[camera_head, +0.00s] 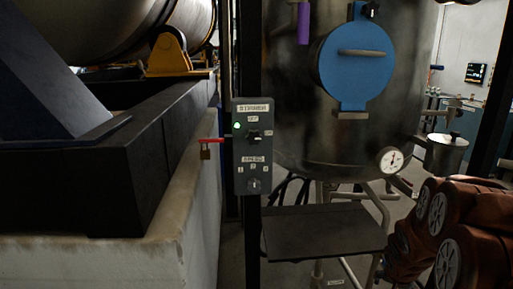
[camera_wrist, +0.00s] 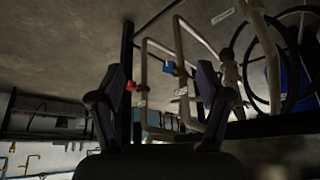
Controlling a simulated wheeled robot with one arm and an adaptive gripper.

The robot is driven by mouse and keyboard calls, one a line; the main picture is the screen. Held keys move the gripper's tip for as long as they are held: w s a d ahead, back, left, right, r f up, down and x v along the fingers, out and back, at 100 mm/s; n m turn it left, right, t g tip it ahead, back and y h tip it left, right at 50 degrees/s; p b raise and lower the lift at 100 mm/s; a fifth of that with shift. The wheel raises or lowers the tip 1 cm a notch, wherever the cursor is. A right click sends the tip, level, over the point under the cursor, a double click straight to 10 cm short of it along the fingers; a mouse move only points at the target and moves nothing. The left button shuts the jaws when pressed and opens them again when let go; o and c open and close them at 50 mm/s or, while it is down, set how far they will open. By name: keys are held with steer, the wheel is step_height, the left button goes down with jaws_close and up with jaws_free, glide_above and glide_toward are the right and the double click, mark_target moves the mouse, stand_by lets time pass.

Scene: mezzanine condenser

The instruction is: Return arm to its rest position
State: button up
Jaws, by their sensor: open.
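My gripper (camera_wrist: 160,82) is at the bottom of the wrist view, with its two dark fingers spread apart and nothing between them. Pale pipes stand beyond the fingers. My reddish-brown arm (camera_head: 440,225) is folded at the lower right of the head view. The gripper itself does not show in the head view.
A grey stirrer control box (camera_head: 253,147) with a lit green lamp is on a dark post. A red padlocked lever (camera_head: 206,150) is beside it. Behind stands a steel tank (camera_head: 300,130) with a blue round hatch (camera_head: 355,62) and a gauge (camera_head: 391,160). A dark shelf (camera_head: 325,232) is below.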

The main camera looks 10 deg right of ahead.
steer(key=s+a+r+n+g+y, duration=0.2)
steer(key=s+a+r+n+g, duration=0.25)
steer(key=s+a, duration=1)
steer(key=s+a+r+n+g+y, duration=0.1)
steer(key=s+a+r+n+g, duration=0.3)
steer(key=s+a, duration=1.05)
step_height(320, 180, up, 17)
steer(key=d+t+p, duration=0.2)
steer(key=p, duration=1.2)
steer(key=shift+s+d+f+p, duration=0.2)
steer(key=shift+s+d+p, duration=0.1)
steer(key=shift+p, duration=0.1)
steer(key=shift+t, duration=0.25)
